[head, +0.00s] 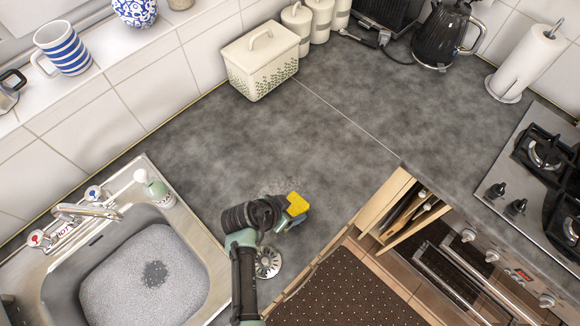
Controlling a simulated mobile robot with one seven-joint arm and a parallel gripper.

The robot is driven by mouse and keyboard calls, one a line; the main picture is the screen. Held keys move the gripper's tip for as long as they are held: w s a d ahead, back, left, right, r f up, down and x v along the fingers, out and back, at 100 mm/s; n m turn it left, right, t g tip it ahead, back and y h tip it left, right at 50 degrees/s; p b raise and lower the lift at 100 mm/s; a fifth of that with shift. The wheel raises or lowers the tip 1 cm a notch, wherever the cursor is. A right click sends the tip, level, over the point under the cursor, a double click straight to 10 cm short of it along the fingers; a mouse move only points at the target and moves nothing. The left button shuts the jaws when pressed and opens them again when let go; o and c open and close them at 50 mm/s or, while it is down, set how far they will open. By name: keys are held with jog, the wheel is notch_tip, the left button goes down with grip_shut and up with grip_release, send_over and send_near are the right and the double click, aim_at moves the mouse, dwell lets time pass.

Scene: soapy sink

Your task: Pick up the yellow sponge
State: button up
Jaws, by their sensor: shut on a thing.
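The yellow sponge (298,203) is at the end of my arm, over the grey worktop to the right of the sink. My gripper (289,213) is shut on it; my own wrist covers part of the sponge's left side. The fingertips are small and hard to make out. I cannot tell whether the sponge touches the worktop or is just above it.
The sink (150,275) with foamy water lies at the lower left, with a tap (88,211) and a soap bottle (153,187). A round metal strainer (268,262) lies beside my arm. An open drawer (410,215) is at the right. The middle worktop is clear.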

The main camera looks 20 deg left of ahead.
aim_at(290, 209)
notch_tip(290, 209, up, 10)
jog(key=shift+f+b, duration=0.25)
jog(key=shift+b, duration=0.4)
